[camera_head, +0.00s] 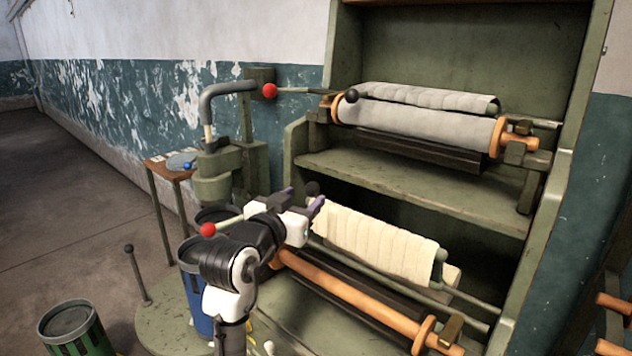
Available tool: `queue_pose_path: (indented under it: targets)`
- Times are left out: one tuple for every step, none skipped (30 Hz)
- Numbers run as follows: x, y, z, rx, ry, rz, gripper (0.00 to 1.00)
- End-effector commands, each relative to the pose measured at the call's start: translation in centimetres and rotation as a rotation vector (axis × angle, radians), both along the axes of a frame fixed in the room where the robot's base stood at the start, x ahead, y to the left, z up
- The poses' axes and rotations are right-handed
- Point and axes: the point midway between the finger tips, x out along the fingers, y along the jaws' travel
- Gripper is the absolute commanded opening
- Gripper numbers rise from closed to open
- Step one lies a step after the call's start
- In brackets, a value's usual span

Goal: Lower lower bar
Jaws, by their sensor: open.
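The lower bar (441,255) is a green rod in the lower bay of the green frame. A cream cloth (375,240) hangs over it, and it sits raised above an orange roller (345,291). A dark ball knob (312,188) shows near its left end. A red-knobbed lever (208,230) sticks out to the left, partly behind my arm. My gripper (303,201) is open, with dark purple fingers, just left of the cloth and near the dark knob. My arm hides the bar's left end, and I cannot tell whether the fingers touch anything.
An upper bar (430,97) with grey cloth sits above a cloth-wrapped roller (420,128); its red-knobbed lever (270,91) points left. A green pump-like machine (225,175), a small table (170,168), a blue drum (193,285) and a green bin (72,327) stand left.

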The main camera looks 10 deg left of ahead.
Motion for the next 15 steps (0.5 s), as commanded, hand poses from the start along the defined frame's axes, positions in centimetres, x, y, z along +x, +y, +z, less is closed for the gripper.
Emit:
queue_pose_path:
  targets:
    - [1.1,-0.4,0.3,0.0,0.002,-0.002,0.52]
    - [1.7,-0.6,0.2,0.001,0.002,-0.002,0.52]
    - [2.5,-0.8,0.3,0.0,0.001,-0.002,0.52]
    - [3.0,-1.0,0.3,0.0,0.002,-0.002,0.52]
    - [3.5,-1.1,0.3,0.0,0.0,-0.001,0.52]
    - [4.1,-1.3,0.2,0.0,0.001,0.0,0.52]
    - [4.6,-1.4,0.2,0.0,0.0,0.001,0.52]
    - [4.9,-1.5,0.3,0.001,0.0,0.0,0.52]
    - [5.4,-1.7,0.2,0.0,0.0,0.0,0.52]
    - [5.7,-1.8,0.2,0.0,0.0,0.0,0.52]
    - [5.9,-1.8,0.2,0.0,-0.001,0.0,0.52]
    - [6.2,-1.9,0.2,0.0,-0.001,0.001,0.52]
    - [6.4,-1.9,0.1,0.0,-0.001,0.001,0.52]
    - [6.5,-2.0,0.1,0.0,-0.001,0.001,0.52]
    - [6.6,-2.0,0.1,0.0,-0.001,0.002,0.52]
